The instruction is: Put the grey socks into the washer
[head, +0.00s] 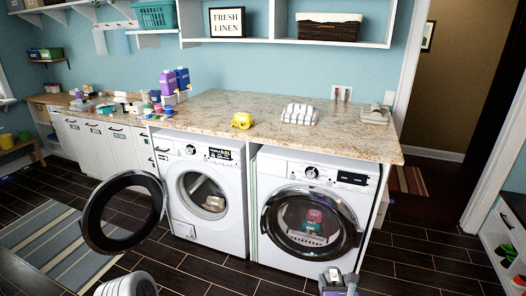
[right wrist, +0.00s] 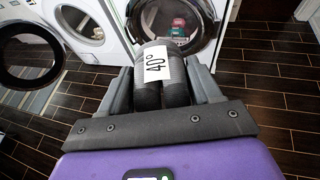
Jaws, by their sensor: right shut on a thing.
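A pair of grey socks (right wrist: 178,78) with a white "40°" label is between the fingers of my right gripper (right wrist: 163,95) in the right wrist view. The gripper is shut on them. In the head view my right gripper (head: 337,280) is low at the bottom, in front of the right machine and apart from it. The left white machine (head: 203,230) has its round dark door (head: 122,212) swung open to the left, with a beige item (head: 214,203) inside. The right white machine (head: 278,252) has its round door (head: 312,243) shut, with red and teal items behind the glass.
A granite counter (head: 250,108) runs above both machines, bearing a yellow item (head: 241,121), a striped folded towel (head: 300,113) and purple bottles (head: 168,82). A striped rug (head: 45,245) lies at left.

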